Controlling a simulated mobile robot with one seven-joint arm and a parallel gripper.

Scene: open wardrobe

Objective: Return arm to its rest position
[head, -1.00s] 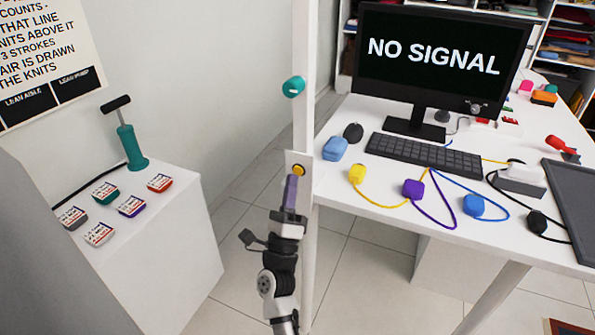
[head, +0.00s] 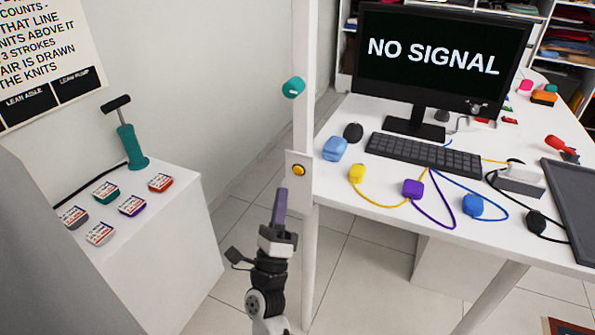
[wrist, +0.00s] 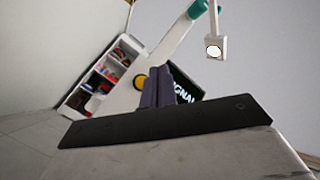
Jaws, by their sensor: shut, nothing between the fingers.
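My gripper (head: 280,204) is in the lower middle of the head view, its purple-grey fingers pointing up and closed together with nothing between them. It is a little below and left of the yellow button (head: 299,170) on the white post (head: 306,120), apart from it. In the wrist view the shut fingers (wrist: 163,84) show in the middle, with the yellow button (wrist: 140,82) just left of them. My arm reaches up from the bottom edge of the head view.
A white desk (head: 360,195) on the right holds a monitor (head: 437,58), a keyboard (head: 424,153) and several coloured plugs on cables. A white plinth (head: 165,255) on the left carries a teal pump (head: 131,145) and several small labelled boxes. Open tiled floor lies between them.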

